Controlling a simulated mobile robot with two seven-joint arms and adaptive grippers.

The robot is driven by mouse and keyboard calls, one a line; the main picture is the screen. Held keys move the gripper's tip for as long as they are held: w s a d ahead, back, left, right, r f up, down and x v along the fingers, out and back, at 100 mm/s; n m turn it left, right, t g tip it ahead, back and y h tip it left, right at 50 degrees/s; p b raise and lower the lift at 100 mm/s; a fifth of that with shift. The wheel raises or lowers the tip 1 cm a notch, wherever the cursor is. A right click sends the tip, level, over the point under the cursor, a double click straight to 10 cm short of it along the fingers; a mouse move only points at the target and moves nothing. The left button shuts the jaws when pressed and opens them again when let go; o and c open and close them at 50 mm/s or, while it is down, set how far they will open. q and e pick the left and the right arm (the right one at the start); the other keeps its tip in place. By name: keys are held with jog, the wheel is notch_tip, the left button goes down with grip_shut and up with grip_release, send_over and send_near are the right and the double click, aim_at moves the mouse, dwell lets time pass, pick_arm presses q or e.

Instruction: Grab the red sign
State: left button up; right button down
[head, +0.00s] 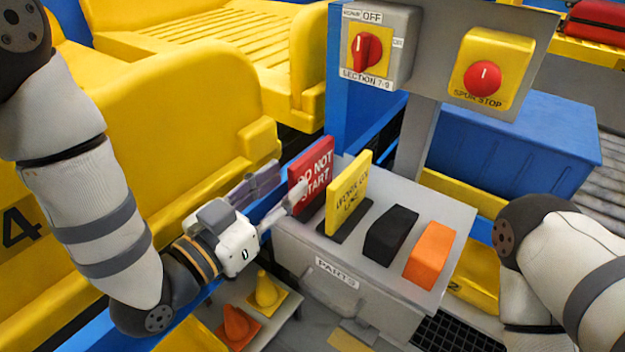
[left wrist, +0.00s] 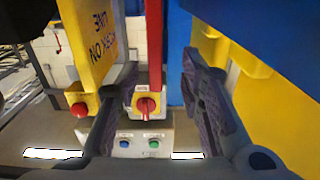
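The red sign (head: 311,172), reading "DO NOT START", stands upright at the left end of the grey PARTS box. My left gripper (head: 288,182) is open at the sign's near left edge, with a finger on either side. In the left wrist view the red sign (left wrist: 154,45) shows edge-on as a thin strip between the spread fingers of my left gripper (left wrist: 160,68), with visible gaps on both sides. My right arm shows at the right of the head view, but its gripper does not.
A yellow sign (head: 347,195) stands close right of the red one, on the same grey box (head: 340,268). A black block (head: 391,233) and an orange block (head: 429,254) follow. Small cones (head: 238,325) sit below left. A switch panel (head: 440,50) rises behind; yellow trays (head: 160,110) fill the left.

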aim_at(312, 164)
pick_arm(q)
jog(key=x, duration=0.7)
jog(key=shift+w+d+f, duration=0.1)
jog(key=shift+d+f, duration=0.05)
jog(key=shift+d, duration=0.25)
grip_shut()
